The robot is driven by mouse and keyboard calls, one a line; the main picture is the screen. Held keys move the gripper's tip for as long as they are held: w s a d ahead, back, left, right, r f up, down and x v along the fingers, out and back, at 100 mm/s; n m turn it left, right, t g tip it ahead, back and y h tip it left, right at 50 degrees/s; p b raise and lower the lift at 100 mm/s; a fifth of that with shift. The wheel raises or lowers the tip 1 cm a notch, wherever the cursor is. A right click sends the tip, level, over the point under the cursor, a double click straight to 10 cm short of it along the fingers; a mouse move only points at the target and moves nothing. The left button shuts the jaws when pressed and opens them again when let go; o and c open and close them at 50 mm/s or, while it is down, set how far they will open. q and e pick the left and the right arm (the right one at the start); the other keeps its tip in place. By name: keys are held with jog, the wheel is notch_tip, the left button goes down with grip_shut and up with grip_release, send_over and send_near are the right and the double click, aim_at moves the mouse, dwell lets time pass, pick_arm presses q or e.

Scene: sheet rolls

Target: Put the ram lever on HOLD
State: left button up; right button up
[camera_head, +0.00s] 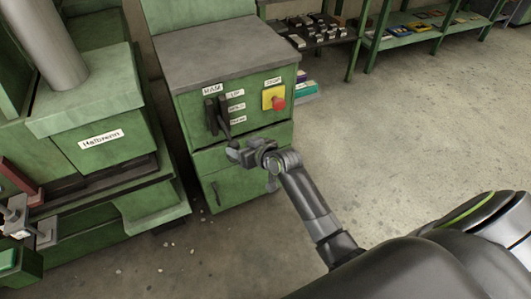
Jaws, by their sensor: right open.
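The green control cabinet (180,103) carries a plate marked RAM, with labels that appear to read UP, HOLD (236,107) and DOWN one below the other. The ram lever (224,118) is dark and comes out of a black housing left of these labels. It slants downward, its lower end near the level of DOWN or below. My right gripper (237,152) is open at the lever's lower end, just below the labels. Whether its fingers stand around the lever or touch it I cannot tell. My left gripper is not seen.
A yellow plate with a red STOP button (278,103) sits right of the labels. A green machine (95,95) stands close on the left. A shelf (318,35) with metal parts is behind. The floor (400,130) to the right is clear.

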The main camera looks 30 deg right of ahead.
pick_arm(q)
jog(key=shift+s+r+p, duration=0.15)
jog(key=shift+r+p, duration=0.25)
jog(key=shift+p, duration=0.2)
pick_arm(e)
jog(key=v, duration=1.2)
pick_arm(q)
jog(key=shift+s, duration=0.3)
pick_arm(e)
jog(key=shift+s, duration=0.1)
